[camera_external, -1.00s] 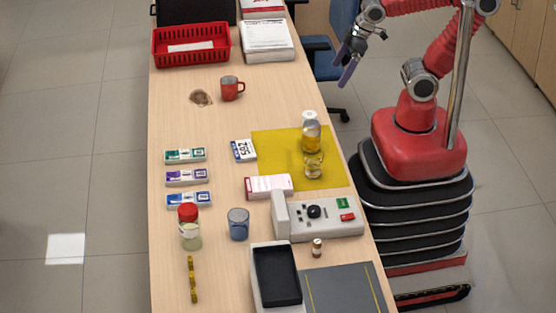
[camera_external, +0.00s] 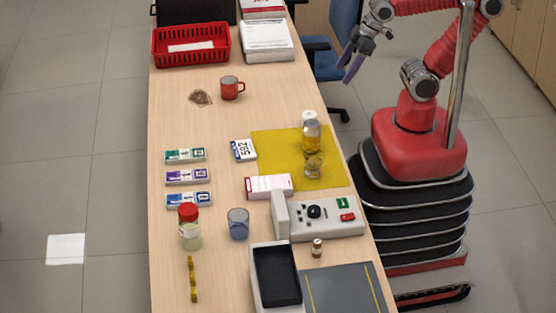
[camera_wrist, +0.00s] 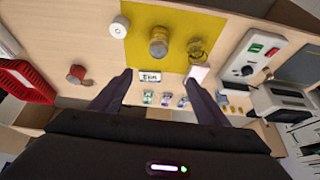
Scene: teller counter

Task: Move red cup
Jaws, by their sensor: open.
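The red cup (camera_external: 230,88) stands upright on the counter, its handle to the right, beside a brown flat item. In the wrist view the red cup (camera_wrist: 76,74) shows at the left, well apart from my fingers. My gripper (camera_external: 350,62) is in the air past the counter's right edge, right of the red cup and not touching anything. In the wrist view my gripper (camera_wrist: 158,95) has its two dark fingers spread wide with nothing held between them.
A red basket (camera_external: 158,52) and a paper stack (camera_external: 268,55) stand at the counter's far end. A yellow mat (camera_external: 275,150) holds a bottle (camera_external: 311,138) and a glass. A card reader device (camera_external: 325,230) is nearer. Counter around the cup is mostly clear.

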